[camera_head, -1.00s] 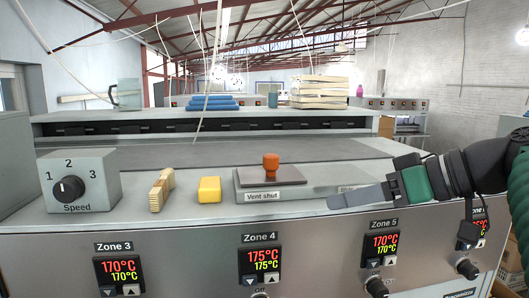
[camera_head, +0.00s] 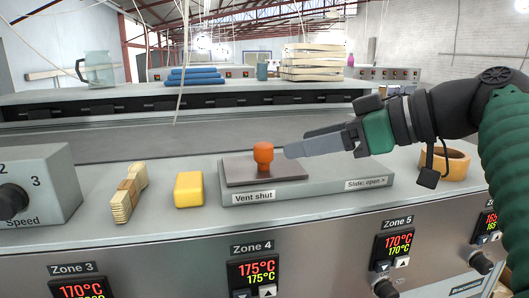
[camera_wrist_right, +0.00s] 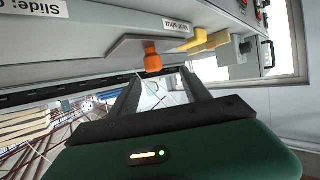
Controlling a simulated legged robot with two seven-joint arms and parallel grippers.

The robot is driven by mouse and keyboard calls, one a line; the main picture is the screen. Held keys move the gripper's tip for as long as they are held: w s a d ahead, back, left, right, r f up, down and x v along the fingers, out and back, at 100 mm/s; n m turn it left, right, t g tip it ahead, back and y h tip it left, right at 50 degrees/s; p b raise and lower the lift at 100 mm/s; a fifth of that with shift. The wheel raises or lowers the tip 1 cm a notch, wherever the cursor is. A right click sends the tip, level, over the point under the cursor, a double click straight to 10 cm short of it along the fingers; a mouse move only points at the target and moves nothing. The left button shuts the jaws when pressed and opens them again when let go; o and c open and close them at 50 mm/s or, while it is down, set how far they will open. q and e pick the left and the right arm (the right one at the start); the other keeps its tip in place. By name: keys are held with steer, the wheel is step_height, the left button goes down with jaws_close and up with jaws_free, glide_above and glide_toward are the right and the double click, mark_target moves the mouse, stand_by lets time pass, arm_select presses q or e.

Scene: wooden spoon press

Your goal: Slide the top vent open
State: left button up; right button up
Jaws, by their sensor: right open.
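The top vent is a dark sliding plate (camera_head: 240,172) with an orange knob (camera_head: 263,155) standing on it. It sits at the left end of a grey base labelled "Vent shut" (camera_head: 253,197) on the left and "Slide: open >" (camera_head: 367,183) on the right. My right gripper (camera_head: 292,149) is just right of the knob, pointing left at it. In the right wrist view the open fingers (camera_wrist_right: 158,84) point toward the orange knob (camera_wrist_right: 152,60), which is ahead of their tips; contact is not visible. My left gripper is out of view.
A yellow block (camera_head: 189,189), a stack of wooden sticks (camera_head: 127,197) and the Speed dial box (camera_head: 40,185) stand left of the vent. Zone displays line the front panel.

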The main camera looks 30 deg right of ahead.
mark_target(264, 153)
steer(key=x, duration=0.4)
steer(key=d+p+x, duration=0.1)
steer(key=x, duration=0.2)
steer(key=w+d+p+x, duration=0.1)
steer(key=x, duration=0.3)
steer(key=shift+w+f, duration=0.15)
steer(key=shift+w, duration=0.2)
steer(key=shift+f, duration=0.1)
steer(key=shift+s, duration=0.3)
steer(key=shift+s+a+r, duration=0.25)
steer(key=shift+s, duration=0.25)
steer(key=shift+c, duration=0.4)
steer(key=shift+a, duration=0.1)
steer(key=shift+c, duration=1.1)
steer(key=shift+w+a+f, duration=0.1)
steer(key=shift+w, duration=0.25)
steer(key=c, duration=0.5)
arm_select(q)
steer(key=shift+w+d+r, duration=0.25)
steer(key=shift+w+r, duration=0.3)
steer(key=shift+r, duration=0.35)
arm_select(e)
jaws_close()
steer(key=shift+f, duration=0.1)
